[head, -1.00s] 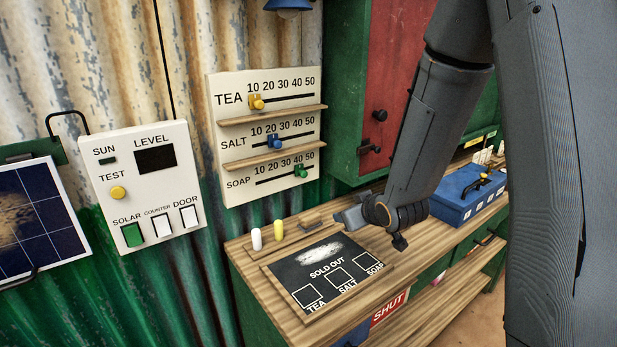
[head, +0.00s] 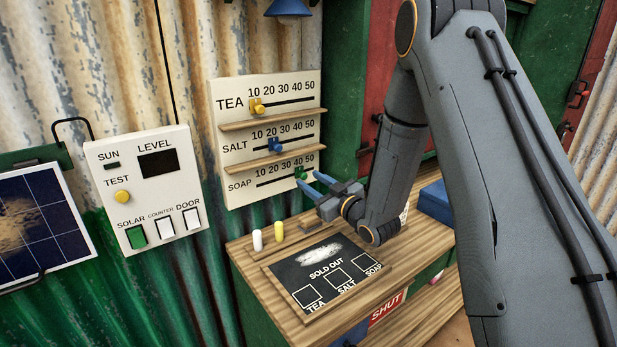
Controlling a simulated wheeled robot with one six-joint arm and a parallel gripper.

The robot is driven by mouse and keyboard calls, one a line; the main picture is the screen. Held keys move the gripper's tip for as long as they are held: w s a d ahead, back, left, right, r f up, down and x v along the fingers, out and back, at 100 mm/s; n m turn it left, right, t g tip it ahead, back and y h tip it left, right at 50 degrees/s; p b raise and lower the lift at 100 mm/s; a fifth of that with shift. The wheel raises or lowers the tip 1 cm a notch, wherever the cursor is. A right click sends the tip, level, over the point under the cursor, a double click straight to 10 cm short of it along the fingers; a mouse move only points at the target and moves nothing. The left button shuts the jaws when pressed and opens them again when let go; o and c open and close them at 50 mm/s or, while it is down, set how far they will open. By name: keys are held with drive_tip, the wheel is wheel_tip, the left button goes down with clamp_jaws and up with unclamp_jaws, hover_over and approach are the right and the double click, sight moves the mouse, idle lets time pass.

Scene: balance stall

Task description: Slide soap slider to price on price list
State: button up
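The white slider board (head: 222,137) on the wall has TEA, SALT and SOAP rows marked 10 to 50. The green soap slider (head: 300,172) is on the bottom track near 40. The yellow tea slider (head: 258,106) is near 10 and the blue salt slider (head: 276,145) near 30. My gripper (head: 309,180) has two blue fingers spread apart, pointing at the board close to the soap slider. I cannot tell whether they touch it. I see no separate price list with readable prices.
A wooden counter (head: 262,284) below holds a SOLD OUT chalkboard (head: 290,275) and white (head: 257,240) and yellow (head: 279,231) pegs. Wooden ledges (head: 270,158) separate the slider rows. A switch panel (head: 110,170) hangs at left. A blue box (head: 436,202) stands behind my arm.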

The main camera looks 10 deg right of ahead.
sight(302, 174)
drive_tip(key=shift+x, duration=1.15)
clamp_jaws()
drive_tip(key=shift+s, duration=0.1)
